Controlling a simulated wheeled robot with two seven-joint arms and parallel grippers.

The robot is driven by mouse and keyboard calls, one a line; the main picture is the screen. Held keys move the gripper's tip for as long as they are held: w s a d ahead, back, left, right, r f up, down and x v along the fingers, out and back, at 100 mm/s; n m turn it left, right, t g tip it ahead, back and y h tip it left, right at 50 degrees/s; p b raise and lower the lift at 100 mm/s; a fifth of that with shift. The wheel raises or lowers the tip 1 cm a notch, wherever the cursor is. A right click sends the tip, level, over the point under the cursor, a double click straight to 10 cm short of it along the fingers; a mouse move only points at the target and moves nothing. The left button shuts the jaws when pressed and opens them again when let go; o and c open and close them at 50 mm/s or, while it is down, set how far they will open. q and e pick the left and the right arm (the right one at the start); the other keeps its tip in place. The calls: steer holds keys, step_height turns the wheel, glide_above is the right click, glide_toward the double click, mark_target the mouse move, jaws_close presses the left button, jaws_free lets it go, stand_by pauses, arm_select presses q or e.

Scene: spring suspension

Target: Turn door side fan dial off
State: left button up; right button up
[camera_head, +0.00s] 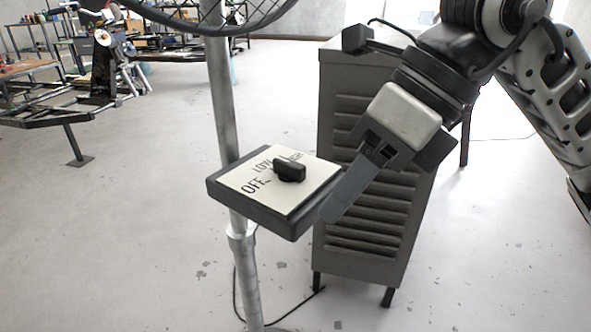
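The fan dial is a black knob (290,171) on a cream label plate (308,193) set in a dark box (262,215). The box is fixed to a grey fan pole (222,95). "OFF" and "LOW" show on the plate left of the knob, and a partly hidden word shows behind it. I cannot tell which mark the knob points to. My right gripper (328,212) comes from the upper right. One grey finger shows clearly, its tip at the box's right edge, apart from the knob; contact with the box is unclear. My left gripper is out of view.
The fan's wire cage (205,20) hangs above the box. A grey louvered cabinet (345,262) stands close behind the box and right gripper. Workbenches (25,68) and a dark metal frame (60,115) are at the far left.

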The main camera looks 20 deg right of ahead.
mark_target(284, 160)
steer(key=d+t+h, duration=0.2)
steer(key=d+h, duration=0.1)
steer(key=d, duration=0.1)
steer(key=shift+m, duration=0.4)
steer(key=w+a, duration=0.2)
steer(key=w, duration=0.1)
steer(key=w+a, duration=0.2)
steer(key=w, duration=0.2)
steer(key=w+a, duration=0.3)
steer(key=shift+w+f, duration=0.3)
steer(key=shift+w, duration=0.05)
steer(key=shift+w+a+f, duration=0.1)
steer(key=shift+f, duration=0.2)
jaws_close()
